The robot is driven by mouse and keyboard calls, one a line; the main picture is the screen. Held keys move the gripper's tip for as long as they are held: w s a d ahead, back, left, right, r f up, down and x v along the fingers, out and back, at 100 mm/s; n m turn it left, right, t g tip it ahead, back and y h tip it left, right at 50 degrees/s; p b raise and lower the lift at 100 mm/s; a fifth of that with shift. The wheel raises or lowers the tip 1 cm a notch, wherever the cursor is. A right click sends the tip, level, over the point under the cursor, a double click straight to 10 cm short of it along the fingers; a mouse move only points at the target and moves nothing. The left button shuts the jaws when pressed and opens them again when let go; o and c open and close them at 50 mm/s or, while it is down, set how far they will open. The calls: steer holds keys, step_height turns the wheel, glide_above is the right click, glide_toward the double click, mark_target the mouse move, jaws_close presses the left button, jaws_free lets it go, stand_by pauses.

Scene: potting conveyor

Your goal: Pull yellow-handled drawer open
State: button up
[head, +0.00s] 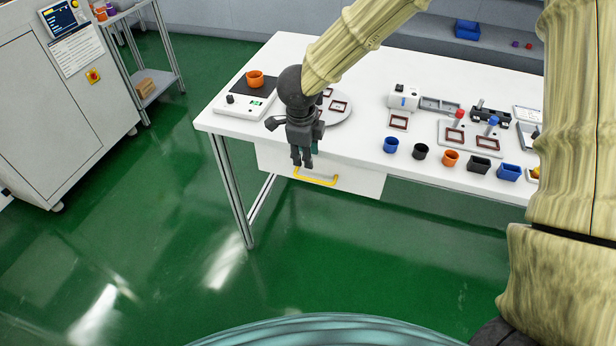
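The white drawer (358,184) sits under the left part of the white table, with its front facing me. Its yellow handle (316,180) is a bar on the drawer front. My gripper (302,164) points down at the handle, its dark fingers just above the handle's left part in the picture. The fingertips look close together. I cannot tell whether they touch the handle or have anything between them. How far the drawer stands out from the table is hard to tell.
The white table (365,70) carries an orange pot (255,79) on a scale, a round plate (346,108), and several small pots and blocks along its front right edge. A grey cabinet (60,110) stands at left. The green floor (400,260) before the drawer is clear.

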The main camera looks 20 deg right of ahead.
mark_target(308, 178)
steer(key=f, duration=0.3)
steer(key=w+f, duration=0.1)
steer(key=f, duration=0.3)
steer(key=d+f, duration=0.1)
steer(key=f, duration=0.2)
steer(key=shift+w+f, duration=0.15)
steer(key=shift+w, duration=0.1)
steer(key=shift+c, duration=0.5)
jaws_close()
